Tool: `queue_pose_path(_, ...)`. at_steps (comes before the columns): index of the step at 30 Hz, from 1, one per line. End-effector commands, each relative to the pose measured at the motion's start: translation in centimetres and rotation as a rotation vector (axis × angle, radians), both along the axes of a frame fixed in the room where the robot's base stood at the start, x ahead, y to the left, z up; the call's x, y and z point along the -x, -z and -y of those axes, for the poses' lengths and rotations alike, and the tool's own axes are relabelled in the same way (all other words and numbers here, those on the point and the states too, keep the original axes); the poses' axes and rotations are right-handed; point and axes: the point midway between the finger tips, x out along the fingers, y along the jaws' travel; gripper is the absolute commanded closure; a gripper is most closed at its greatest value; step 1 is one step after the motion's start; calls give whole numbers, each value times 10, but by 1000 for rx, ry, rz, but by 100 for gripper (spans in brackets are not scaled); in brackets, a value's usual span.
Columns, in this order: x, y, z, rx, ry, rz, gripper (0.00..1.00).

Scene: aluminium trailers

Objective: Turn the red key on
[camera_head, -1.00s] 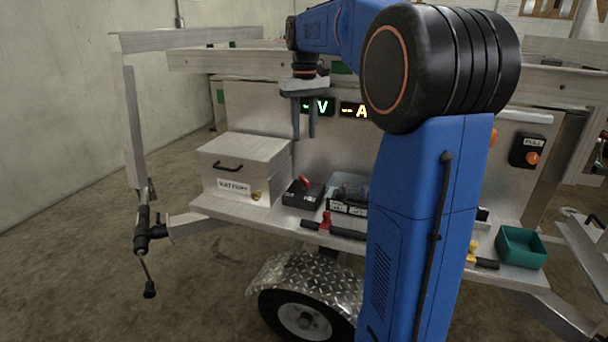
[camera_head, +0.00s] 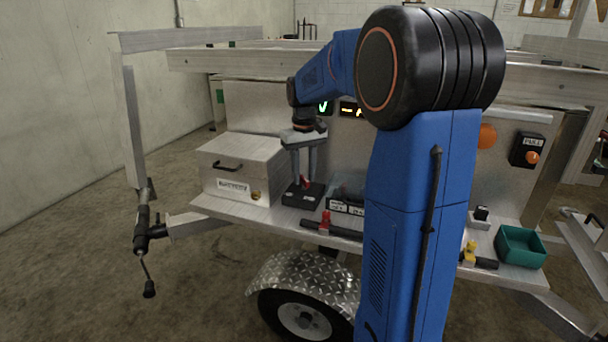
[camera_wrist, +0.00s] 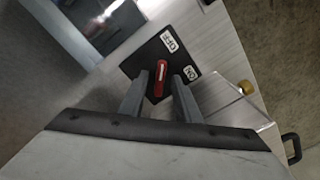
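The red key (camera_wrist: 160,78) stands on a black switch base with OFF and ON labels (camera_wrist: 171,43). In the wrist view the key's handle points toward neither label squarely; its upper end is nearer OFF. My gripper (camera_wrist: 164,84) is pointed down with its two fingers apart, one on each side of the key. A gap shows between the key and the right finger; contact with the left finger cannot be told. In the head view my gripper (camera_head: 305,182) is over the black base (camera_head: 303,195), and the key (camera_head: 306,181) shows between the fingers.
A metal battery box (camera_head: 240,168) stands just left of the switch. A black tray-like unit (camera_head: 345,203) is to its right. A red-gripped lever (camera_head: 326,222) lies along the shelf's front edge. A green bin (camera_head: 520,247) is far right.

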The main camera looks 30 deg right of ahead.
Motion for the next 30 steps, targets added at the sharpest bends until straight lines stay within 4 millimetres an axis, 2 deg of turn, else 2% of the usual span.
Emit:
queue_pose_path(8, 0, 2, 0, 0, 0, 0, 70)
queue_pose_path(9, 0, 2, 0, 0, 0, 0, 73)
queue_pose_path(12, 0, 2, 0, 0, 0, 0, 97)
queue_pose_path(13, 0, 2, 0, 0, 0, 0, 100)
queue_pose_path(23, 0, 2, 0, 0, 22, 0, 100)
queue_pose_path(30, 0, 2, 0, 0, 132, 0, 100)
